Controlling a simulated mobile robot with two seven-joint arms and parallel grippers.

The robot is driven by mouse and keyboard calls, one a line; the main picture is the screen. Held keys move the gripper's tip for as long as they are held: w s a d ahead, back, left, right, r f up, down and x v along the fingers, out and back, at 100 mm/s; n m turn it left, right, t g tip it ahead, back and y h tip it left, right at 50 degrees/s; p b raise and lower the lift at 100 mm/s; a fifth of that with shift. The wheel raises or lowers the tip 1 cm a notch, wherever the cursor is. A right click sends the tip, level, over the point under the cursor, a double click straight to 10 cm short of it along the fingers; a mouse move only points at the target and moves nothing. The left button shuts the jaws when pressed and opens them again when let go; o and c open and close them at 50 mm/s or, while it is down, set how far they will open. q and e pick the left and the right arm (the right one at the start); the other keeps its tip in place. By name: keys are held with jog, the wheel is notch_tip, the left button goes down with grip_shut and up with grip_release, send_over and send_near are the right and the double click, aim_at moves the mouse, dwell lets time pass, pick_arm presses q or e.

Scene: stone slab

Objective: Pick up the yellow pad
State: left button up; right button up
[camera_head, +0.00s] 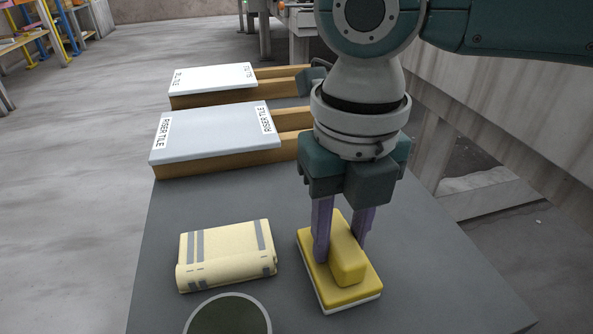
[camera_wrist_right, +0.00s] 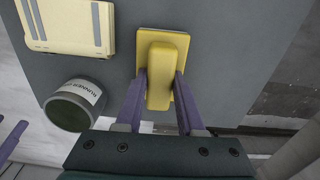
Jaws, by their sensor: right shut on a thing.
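The yellow pad (camera_head: 362,290) has a flat base with a pale underside and a raised block-shaped grip on top. It lies on the grey slab at the right of the folded cloth. My right gripper (camera_head: 341,254) comes down from above, its two purple fingers shut on the raised grip of the pad. In the right wrist view the fingers (camera_wrist_right: 160,85) sit on either side of the grip, and the pad (camera_wrist_right: 163,39) shows beyond them. I cannot tell whether the pad's base is clear of the slab.
A cream folded cloth (camera_head: 225,255) with grey stripes lies left of the pad. A round container (camera_head: 228,315) with a dark green inside stands in front of it. Two pale tiles (camera_head: 213,133) on wooden supports are behind. The slab (camera_head: 420,270) is bare at the right.

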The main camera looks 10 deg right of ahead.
aim_at(340, 234)
grip_shut()
notch_tip(340, 234, up, 20)
jog(key=p, duration=0.8)
jog(key=shift+p, duration=0.3)
